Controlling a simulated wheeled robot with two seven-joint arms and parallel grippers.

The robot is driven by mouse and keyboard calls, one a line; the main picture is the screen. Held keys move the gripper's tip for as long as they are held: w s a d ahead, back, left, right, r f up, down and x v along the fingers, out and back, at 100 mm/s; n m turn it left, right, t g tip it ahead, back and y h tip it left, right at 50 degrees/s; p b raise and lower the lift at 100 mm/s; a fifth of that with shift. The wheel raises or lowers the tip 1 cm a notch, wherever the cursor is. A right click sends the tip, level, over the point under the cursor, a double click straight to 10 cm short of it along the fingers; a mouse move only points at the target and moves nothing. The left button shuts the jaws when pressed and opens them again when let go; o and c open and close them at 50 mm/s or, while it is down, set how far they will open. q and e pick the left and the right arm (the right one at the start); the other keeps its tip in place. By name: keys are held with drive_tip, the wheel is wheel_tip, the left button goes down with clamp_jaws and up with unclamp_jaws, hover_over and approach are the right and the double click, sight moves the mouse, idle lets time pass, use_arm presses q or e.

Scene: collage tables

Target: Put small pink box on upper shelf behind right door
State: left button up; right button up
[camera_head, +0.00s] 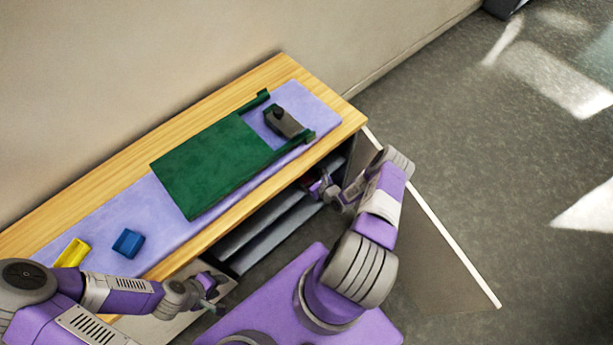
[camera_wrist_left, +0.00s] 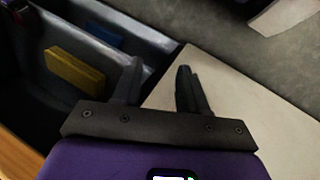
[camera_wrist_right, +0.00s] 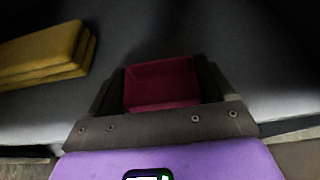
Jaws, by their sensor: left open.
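The small pink box (camera_wrist_right: 163,83) shows in the right wrist view between the fingers of my right gripper (camera_wrist_right: 162,88), which press against its two sides. In the head view my right gripper (camera_head: 325,188) reaches into the front of the cabinet, at the right-hand end of its shelves (camera_head: 275,218). The grey shelf surface (camera_wrist_right: 225,35) lies around the box; whether the box touches it I cannot tell. The right door (camera_head: 435,230) stands swung open. My left gripper (camera_head: 210,290) is open and empty beside the open left door (camera_head: 185,310); its fingers (camera_wrist_left: 160,88) show apart over that pale panel.
Yellow boxes (camera_wrist_right: 40,52) lie on the shelf left of the pink box. A yellow block (camera_wrist_left: 75,72) and a blue one (camera_wrist_left: 102,35) show inside the cabinet. On top are a green board (camera_head: 210,165), a dark item (camera_head: 283,122), a blue box (camera_head: 129,243) and a yellow box (camera_head: 72,253).

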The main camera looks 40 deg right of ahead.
drive_tip(key=o, duration=0.3)
drive_tip(key=shift+r, duration=0.15)
drive_tip(key=p+v, duration=0.3)
drive_tip(key=v, duration=0.9)
drive_tip(key=shift+s, duration=0.1)
